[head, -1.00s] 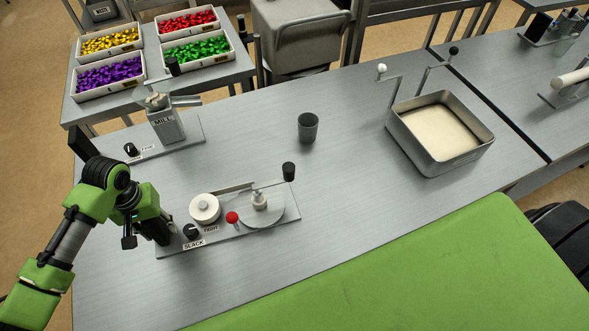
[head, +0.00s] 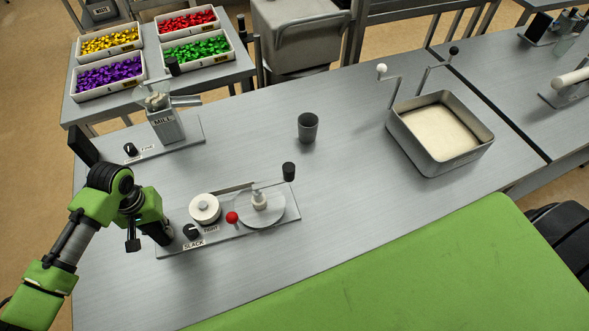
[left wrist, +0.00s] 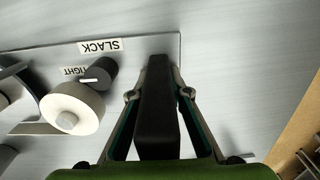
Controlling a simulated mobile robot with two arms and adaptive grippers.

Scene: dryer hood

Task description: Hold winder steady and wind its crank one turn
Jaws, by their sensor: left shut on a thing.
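The winder (head: 215,238) lies on the grey table, its base plate marked SLACK and TIGHT beside a black knob (head: 191,231). It carries a white spool (head: 204,209) and a grey disc (head: 272,212) with a small red ball knob (head: 232,217) at the disc's left edge. A black upright post (head: 289,171) stands at its right end. My left gripper (left wrist: 158,95) is shut on a black block-like grip (left wrist: 157,125) at the plate's left end. In the head view my left gripper (head: 155,228) partly hides that grip. My right gripper is out of view.
A mill (head: 166,124) stands behind the winder, and a grey cup (head: 307,127) sits at mid-table. A metal tray (head: 437,160) with pale contents is at the right. A green surface (head: 420,275) fills the front right. The table between winder and tray is clear.

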